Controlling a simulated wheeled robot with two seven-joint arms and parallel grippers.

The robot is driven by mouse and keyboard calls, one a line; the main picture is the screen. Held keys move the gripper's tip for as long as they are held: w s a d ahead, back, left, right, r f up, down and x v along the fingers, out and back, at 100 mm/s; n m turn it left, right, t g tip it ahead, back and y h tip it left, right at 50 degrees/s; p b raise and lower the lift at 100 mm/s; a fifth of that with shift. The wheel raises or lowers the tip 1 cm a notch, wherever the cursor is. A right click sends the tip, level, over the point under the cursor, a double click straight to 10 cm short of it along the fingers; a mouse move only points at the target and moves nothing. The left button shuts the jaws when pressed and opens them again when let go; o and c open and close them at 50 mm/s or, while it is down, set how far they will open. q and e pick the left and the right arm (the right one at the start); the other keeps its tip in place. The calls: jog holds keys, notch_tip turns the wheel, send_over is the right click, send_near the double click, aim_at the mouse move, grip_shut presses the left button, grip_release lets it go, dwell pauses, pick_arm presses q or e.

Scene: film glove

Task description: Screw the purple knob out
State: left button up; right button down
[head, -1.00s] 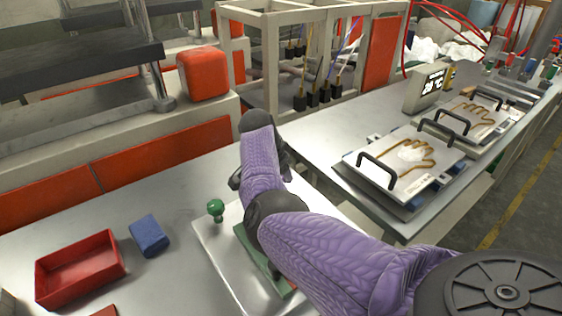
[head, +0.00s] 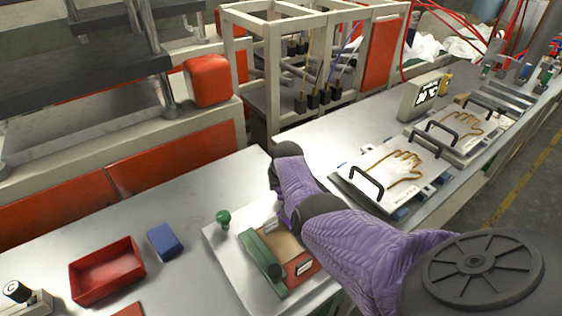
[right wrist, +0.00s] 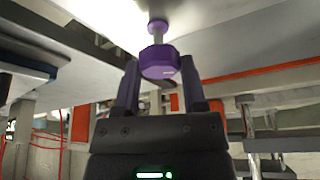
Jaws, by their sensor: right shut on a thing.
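The purple knob (right wrist: 159,62) shows in the right wrist view, with a thin metal stem leading to a small purple collar on a pale surface. My right gripper (right wrist: 160,82) has one finger on each side of the knob and is shut on it. In the head view my right gripper (head: 279,200) is at the back right of a pale plate (head: 222,252), and my purple-sleeved arm hides most of the knob. My left gripper is in no view.
The plate carries a green knob (head: 223,217), a green bar (head: 261,262), a black knob (head: 274,271) and a red block (head: 302,267). A red tray (head: 107,270) and blue block (head: 164,242) lie left. Glove-marked plates (head: 395,172) stand right.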

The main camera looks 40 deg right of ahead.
jog(key=shift+d+n+y, duration=0.1)
jog(key=shift+n+y, duration=0.3)
jog(key=shift+n, duration=0.8)
jog(key=shift+n+y, duration=0.4)
jog(key=shift+n, duration=0.7)
jog(key=shift+c, duration=0.7)
grip_release()
